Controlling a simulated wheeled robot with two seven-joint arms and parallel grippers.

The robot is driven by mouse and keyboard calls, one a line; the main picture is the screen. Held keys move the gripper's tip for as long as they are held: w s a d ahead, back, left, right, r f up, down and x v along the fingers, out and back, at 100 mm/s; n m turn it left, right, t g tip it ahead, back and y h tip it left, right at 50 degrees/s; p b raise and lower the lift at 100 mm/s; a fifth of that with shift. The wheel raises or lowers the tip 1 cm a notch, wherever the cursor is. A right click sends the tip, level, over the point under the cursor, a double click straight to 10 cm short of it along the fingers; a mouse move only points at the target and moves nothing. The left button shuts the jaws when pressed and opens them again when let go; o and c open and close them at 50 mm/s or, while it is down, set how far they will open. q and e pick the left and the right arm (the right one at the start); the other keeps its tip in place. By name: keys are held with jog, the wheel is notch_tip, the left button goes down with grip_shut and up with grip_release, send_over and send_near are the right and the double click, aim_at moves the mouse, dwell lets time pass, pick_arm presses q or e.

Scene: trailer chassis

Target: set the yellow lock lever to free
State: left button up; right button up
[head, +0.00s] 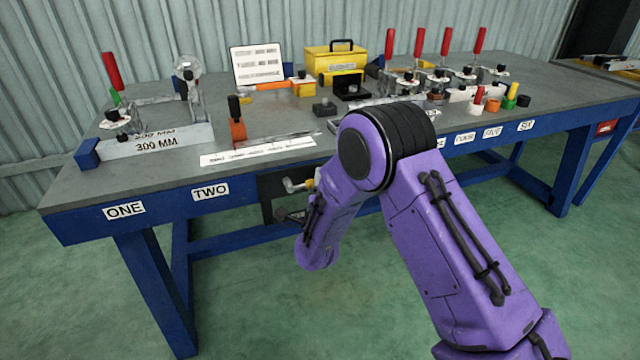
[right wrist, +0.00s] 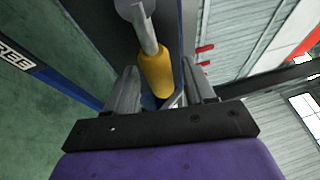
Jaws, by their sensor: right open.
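The lock lever has a grey metal shaft (head: 296,185) and a yellow sleeve (head: 310,183). It sits at a dark plate (head: 268,190) on the front of the bench, right of the TWO label. In the right wrist view the yellow sleeve (right wrist: 156,72) lies between the two fingers of my right gripper (right wrist: 160,80). The fingers are apart, one on each side of the sleeve, and I see no clear grip on it. In the head view my right gripper (head: 300,214) is partly hidden by my purple arm. My left gripper is not in view.
The blue bench edge (head: 80,220) runs close around the plate. On the grey top stand a 300 MM block (head: 150,142), a yellow box (head: 335,60) and several red-handled clamps (head: 418,42). Green floor (head: 255,310) in front is clear.

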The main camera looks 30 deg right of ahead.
jog(key=shift+w+d+r, duration=0.1)
jog(key=shift+w+d, duration=0.2)
jog(key=shift+w, duration=0.05)
grip_shut()
